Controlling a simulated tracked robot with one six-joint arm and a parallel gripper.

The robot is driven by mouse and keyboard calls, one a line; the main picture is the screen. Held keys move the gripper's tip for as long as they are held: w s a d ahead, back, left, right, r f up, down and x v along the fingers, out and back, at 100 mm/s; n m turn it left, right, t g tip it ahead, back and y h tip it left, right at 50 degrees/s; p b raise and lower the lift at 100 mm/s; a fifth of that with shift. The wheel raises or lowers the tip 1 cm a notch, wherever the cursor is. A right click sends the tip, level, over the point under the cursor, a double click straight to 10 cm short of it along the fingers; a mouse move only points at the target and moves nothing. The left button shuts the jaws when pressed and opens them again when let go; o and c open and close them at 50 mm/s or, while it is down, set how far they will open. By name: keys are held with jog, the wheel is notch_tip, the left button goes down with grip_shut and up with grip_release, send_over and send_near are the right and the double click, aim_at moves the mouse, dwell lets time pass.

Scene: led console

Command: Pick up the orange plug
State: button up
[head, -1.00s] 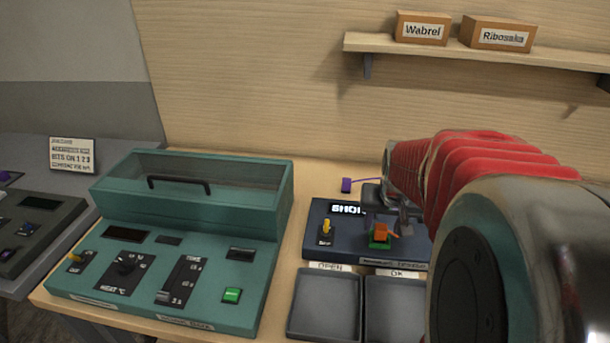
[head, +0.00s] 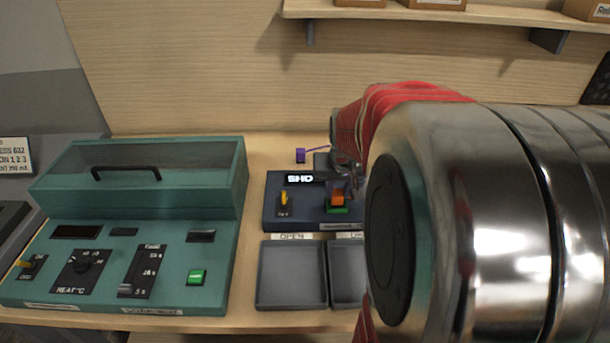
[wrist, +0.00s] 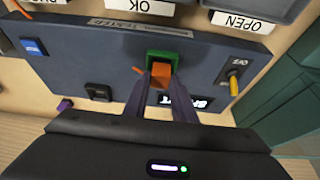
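The orange plug (wrist: 160,75) sits in a green socket (wrist: 168,58) on a dark blue console panel. An orange cable end shows beside it in the wrist view. The plug also shows in the head view (head: 337,196). My gripper (wrist: 162,82) has one dark finger on each side of the plug, with the fingertips reaching its near end. The gap between the fingers looks about as wide as the plug. I cannot tell whether they touch it. In the head view my gripper (head: 346,168) is just above the plug, and my arm hides the panel's right part.
A yellow switch (head: 284,201) and a lit display (head: 301,179) are beside the socket. Grey trays, one labelled OPEN (head: 292,274), lie in front. A teal console (head: 220,235) stands left. A purple plug (head: 300,155) lies behind. A shelf (head: 480,16) hangs above.

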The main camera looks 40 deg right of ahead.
aim_at(338, 194)
jog(key=c, duration=0.5)
jog(key=shift+c, duration=0.2)
notch_tip(338, 194, up, 10)
dwell(0.4)
jog(key=shift+f, duration=0.1)
dwell(0.4)
jog(key=shift+f, duration=1.2)
